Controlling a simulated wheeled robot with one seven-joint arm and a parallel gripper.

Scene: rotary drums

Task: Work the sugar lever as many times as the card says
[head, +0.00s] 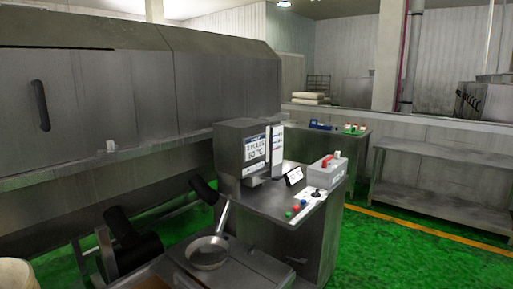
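A grey metal machine housing (237,138) stands on the metal cabinet. A white panel (255,147) on it carries dark lettering that seems to read "1 MILK" and "80 °C"; the first line is not certain. A small white card (294,175) with a dark edge stands to its right, its writing too small to read. A light grey box (324,176) with a red part (328,160) on top sits at the cabinet's right edge. A small black stick (315,194) stands in front of that box. I cannot tell which part is the sugar lever. My gripper is not in view.
A metal pan (209,252) stands on a lower surface in front. Black cylinders (126,226) lie at left before a large steel machine (95,90). Steel shelving (440,150) is at right; green floor (390,240) is clear.

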